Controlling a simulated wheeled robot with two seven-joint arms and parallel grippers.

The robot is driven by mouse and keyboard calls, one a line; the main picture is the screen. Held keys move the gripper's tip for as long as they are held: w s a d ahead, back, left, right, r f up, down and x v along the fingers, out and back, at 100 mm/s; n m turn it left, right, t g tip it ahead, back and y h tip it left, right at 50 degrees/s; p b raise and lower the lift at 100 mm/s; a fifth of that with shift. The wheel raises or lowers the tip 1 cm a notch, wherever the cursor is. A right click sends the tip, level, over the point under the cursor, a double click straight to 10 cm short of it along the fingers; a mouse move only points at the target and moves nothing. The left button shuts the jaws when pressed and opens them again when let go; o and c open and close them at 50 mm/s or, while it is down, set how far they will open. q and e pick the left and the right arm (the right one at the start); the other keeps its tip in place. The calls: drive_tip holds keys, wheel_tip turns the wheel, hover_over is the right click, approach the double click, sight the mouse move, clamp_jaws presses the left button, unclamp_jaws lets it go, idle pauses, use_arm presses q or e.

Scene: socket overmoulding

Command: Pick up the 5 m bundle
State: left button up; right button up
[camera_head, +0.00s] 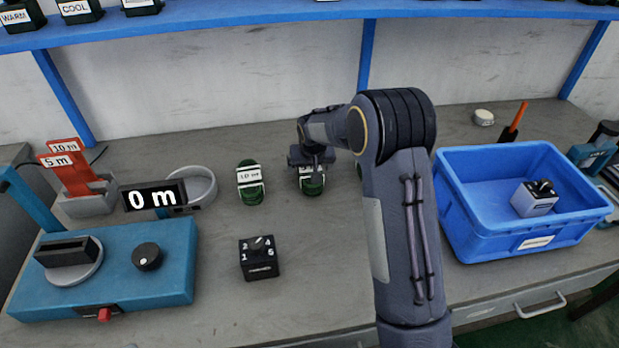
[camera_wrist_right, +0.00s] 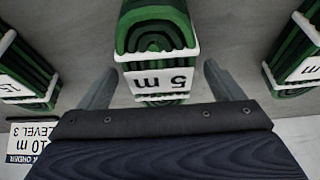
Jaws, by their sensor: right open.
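The 5 m bundle is a dark green coil with white ties and a white label reading "5 m" (camera_wrist_right: 158,82). In the wrist view it lies between the two fingers of my right gripper (camera_wrist_right: 157,88), with a visible gap on each side. In the head view my right gripper (camera_head: 312,157) is over a green bundle (camera_head: 312,186) on the bench and partly covers it. My right gripper is open and holds nothing. My left gripper is not in view.
Another green bundle (camera_head: 250,182) lies to the left; the wrist view shows bundles on both sides. A black dial box (camera_head: 259,258) stands nearer the front. A blue machine (camera_head: 120,265) is at left, a blue bin (camera_head: 480,230) at right. A blue shelf (camera_head: 250,22) runs above.

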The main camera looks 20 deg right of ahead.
drive_tip(key=shift+w+f, duration=0.2)
drive_tip(key=shift+f, duration=0.35)
drive_tip(key=shift+r, duration=0.1)
drive_tip(key=c, duration=1.1)
